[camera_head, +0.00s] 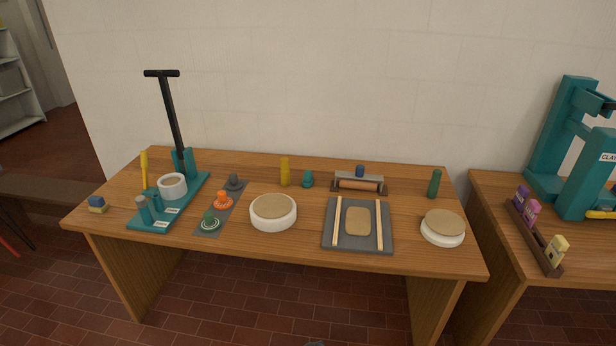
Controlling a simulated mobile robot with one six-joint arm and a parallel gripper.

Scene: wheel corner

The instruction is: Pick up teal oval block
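A small teal rounded block (308,179) stands near the back of the wooden table, a little left of the table's middle. It looks like the teal oval block, but it is small in this view and its exact shape is hard to tell. A yellow upright piece (285,171) stands just left of it, with a narrow gap between them. My gripper is not in view.
A rolling-pin stand (359,181) is close on the block's right. A round white-rimmed disc (273,211) lies in front to the left, a grey slab board (358,243) in front to the right. A tall black-handled press (172,115) rises at left. A white wall is behind.

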